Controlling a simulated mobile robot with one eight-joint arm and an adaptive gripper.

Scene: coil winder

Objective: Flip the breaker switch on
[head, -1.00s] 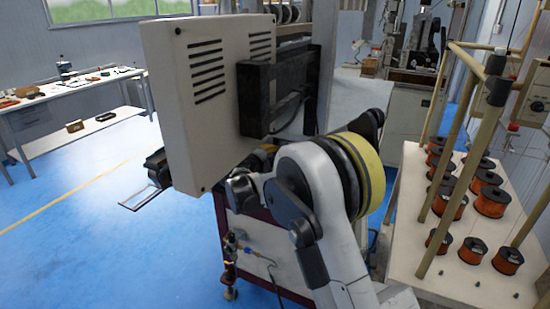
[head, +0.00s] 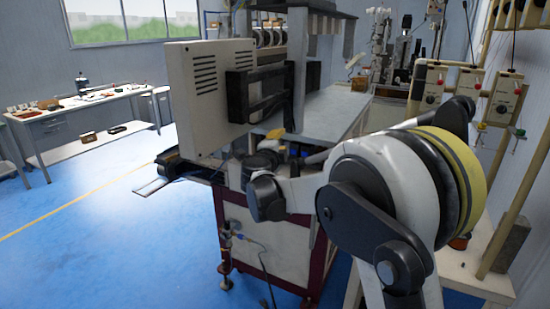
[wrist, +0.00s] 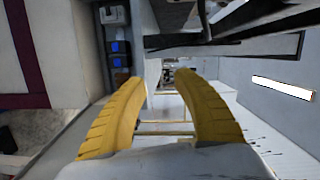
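My gripper (wrist: 160,78) shows in the wrist view as two ribbed yellow fingers, with a gap between the tips and nothing held. In the head view, a bit of yellow finger (head: 316,157) shows beside the coil winder (head: 262,240), mostly behind my arm. I cannot clearly make out the breaker switch. A column of small dark blocks with blue faces (wrist: 120,62) stands up and left of the fingertips in the wrist view, apart from them. I cannot tell whether one of these is the breaker.
A beige vented box (head: 205,92) is mounted on the winder's left side. A grey tabletop (head: 335,108) lies behind my arm. Control boxes with knobs (head: 503,98) hang at the right. A workbench (head: 95,103) stands far left; the blue floor between is clear.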

